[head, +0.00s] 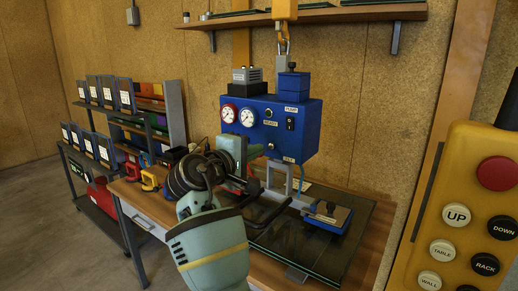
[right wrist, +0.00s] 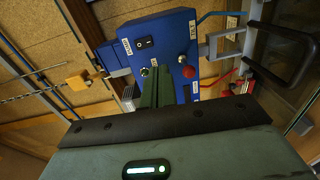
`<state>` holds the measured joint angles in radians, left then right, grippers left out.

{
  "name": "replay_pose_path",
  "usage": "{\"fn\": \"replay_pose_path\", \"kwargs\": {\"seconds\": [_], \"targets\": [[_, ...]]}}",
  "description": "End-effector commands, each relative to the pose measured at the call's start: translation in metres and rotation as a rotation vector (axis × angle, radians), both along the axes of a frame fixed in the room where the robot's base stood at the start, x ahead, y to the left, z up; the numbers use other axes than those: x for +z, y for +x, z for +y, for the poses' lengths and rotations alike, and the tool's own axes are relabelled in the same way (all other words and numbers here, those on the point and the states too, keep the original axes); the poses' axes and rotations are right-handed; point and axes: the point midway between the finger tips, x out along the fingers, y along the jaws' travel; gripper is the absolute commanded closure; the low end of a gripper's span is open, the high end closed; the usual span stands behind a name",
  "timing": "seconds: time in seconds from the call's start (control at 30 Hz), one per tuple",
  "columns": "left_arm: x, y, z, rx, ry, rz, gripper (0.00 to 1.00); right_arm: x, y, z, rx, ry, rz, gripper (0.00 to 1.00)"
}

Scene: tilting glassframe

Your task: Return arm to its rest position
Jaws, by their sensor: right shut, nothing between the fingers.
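My right arm rises from the bottom of the head view, teal with a dark wrist joint. Its gripper (head: 254,157) is at the lower left of the blue lifter box (head: 292,122), partly hidden by the wrist. In the right wrist view the green fingers (right wrist: 157,84) are together and empty, in front of the box's switch face (right wrist: 168,50). A red knob (right wrist: 188,71) and a black switch (right wrist: 144,42) are near them. I cannot tell whether the fingers touch the box. My left gripper is not in view.
The box hangs from a yellow hoist (head: 284,10) above a dark glass pane (head: 350,248) on a wooden table (head: 140,200). A black handle (head: 262,214) and blue pad (head: 328,216) are below it. A yellow pendant (head: 440,215) stands close right; racks (head: 175,112) stand left.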

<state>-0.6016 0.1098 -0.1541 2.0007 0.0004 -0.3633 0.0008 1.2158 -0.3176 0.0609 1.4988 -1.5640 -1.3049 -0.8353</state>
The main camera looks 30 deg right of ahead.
Motion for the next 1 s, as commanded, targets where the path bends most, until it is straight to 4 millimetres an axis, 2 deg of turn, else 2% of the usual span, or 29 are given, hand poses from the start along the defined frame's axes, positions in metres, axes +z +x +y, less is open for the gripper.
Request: {"fn": "replay_pose_path", "kwargs": {"seconds": [0.5,0.6,0.67,0.77,0.87,1.0], "targets": [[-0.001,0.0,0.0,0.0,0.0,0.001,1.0,0.0,0.0,0.0,0.001,0.0,0.0,1.0],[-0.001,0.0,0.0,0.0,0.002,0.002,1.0,-0.011,0.002,0.0,0.015,0.006,0.005,1.0],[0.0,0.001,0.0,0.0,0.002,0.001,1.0,-0.026,0.004,-0.001,0.039,0.014,0.008,1.0],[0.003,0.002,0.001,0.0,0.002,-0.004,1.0,-0.068,0.007,-0.002,0.105,0.043,0.013,1.0],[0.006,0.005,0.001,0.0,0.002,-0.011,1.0,-0.12,0.007,-0.001,0.189,0.091,0.014,1.0],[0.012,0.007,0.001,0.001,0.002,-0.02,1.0,-0.194,-0.005,0.004,0.305,0.183,0.011,1.0]]}}
